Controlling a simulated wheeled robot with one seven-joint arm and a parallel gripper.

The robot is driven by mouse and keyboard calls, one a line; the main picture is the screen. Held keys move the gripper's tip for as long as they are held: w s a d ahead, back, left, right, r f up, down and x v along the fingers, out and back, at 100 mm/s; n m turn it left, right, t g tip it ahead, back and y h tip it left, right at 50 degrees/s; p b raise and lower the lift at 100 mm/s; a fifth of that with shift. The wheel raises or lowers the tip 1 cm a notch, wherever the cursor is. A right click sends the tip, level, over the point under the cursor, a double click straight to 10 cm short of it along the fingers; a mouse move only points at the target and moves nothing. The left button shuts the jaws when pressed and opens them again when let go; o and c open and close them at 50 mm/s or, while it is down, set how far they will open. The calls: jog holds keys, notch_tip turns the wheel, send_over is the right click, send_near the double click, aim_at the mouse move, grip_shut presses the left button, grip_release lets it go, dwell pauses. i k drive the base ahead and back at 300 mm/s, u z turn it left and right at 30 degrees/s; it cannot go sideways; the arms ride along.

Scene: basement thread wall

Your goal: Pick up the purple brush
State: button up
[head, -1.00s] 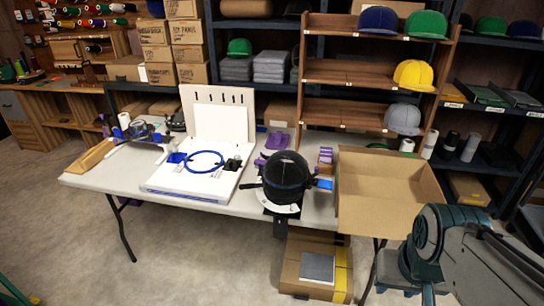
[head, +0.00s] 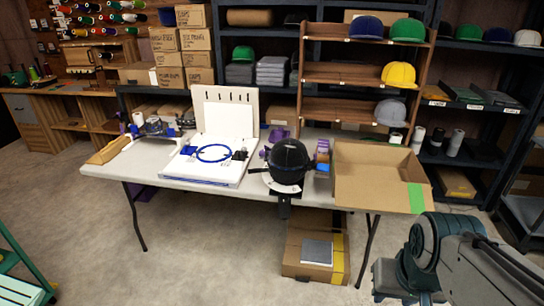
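No purple brush can be made out for certain. A flat purple item (head: 280,134) lies on the white folding table (head: 160,178), behind the black cap (head: 289,158). Small purple pieces (head: 323,147) stand right of the cap, by the open carton. Another small purple thing (head: 123,119) shows at the table's far left end. All are too small to identify. Part of my arm shows at the lower right, apart from the table; my gripper is not in view.
An open cardboard box (head: 375,178) fills the table's right end. A white board with a blue hoop (head: 213,153) lies mid-table. A carton (head: 312,255) stands on the floor beneath. A green stool (head: 22,270) is at lower left. Floor in front is clear.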

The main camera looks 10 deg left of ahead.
aim_at(261, 154)
jog(key=u, duration=0.6)
jog(key=i, duration=0.5)
jog(key=u, duration=0.85)
jog(key=i, duration=1.75)
jog(key=z, duration=1.1)
jog(key=i, duration=0.45)
jog(key=z, duration=0.35)
